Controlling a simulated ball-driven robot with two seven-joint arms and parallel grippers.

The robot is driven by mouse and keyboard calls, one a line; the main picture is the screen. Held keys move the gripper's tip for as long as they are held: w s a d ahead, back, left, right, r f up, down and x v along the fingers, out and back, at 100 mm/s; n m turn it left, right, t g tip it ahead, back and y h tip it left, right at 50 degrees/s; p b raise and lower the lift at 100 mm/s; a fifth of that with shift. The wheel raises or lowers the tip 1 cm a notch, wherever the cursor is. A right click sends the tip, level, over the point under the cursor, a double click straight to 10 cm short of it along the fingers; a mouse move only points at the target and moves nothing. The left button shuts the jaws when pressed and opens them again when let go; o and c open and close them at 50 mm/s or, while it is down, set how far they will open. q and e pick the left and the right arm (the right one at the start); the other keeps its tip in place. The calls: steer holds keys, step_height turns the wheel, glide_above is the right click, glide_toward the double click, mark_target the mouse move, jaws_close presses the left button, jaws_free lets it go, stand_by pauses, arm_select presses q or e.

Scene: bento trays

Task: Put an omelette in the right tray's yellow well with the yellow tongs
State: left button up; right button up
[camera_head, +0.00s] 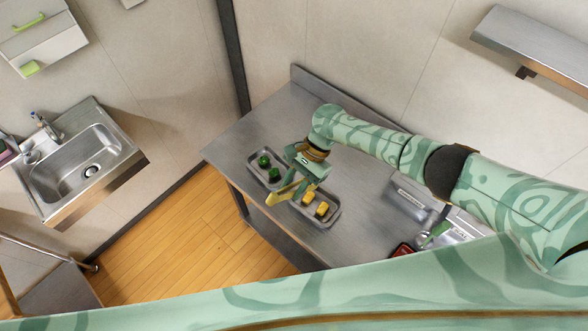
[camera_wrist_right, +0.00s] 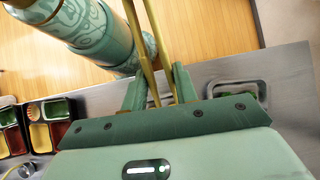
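My right gripper (camera_head: 300,172) is shut on the yellow tongs (camera_head: 283,193), which hang over the metal counter between two metal trays. The tongs also show in the wrist view (camera_wrist_right: 149,50), running up out of frame; their tips are hidden there. I see no food between them. Two yellow omelette pieces (camera_head: 321,209) lie in the nearer metal tray (camera_head: 330,222), right of the tongs. In the wrist view, bento trays with red, yellow and green wells stand at the left; a yellow well (camera_wrist_right: 39,134) shows in one. My left gripper is not in view.
Green broccoli pieces (camera_head: 274,173) lie in the other metal tray (camera_head: 253,160). A red-edged bento tray (camera_head: 402,250) is partly hidden by my body. Labelled metal items (camera_head: 410,199) stand right on the counter. A sink (camera_head: 80,160) is far left.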

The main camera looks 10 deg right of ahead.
steer(key=shift+w+r, duration=0.1)
steer(key=shift+w, duration=0.05)
steer(key=shift+w+a+f+b, duration=0.1)
steer(key=shift+w+f+b, duration=0.05)
steer(key=shift+f+b, duration=0.95)
steer(key=shift+o, duration=0.6)
steer(key=shift+f+b, duration=0.6)
steer(key=shift+b, duration=0.1)
steer(key=shift+r, duration=0.25)
steer(key=shift+f+b, duration=1)
steer(key=shift+f, duration=0.8)
steer(key=shift+f, duration=0.1)
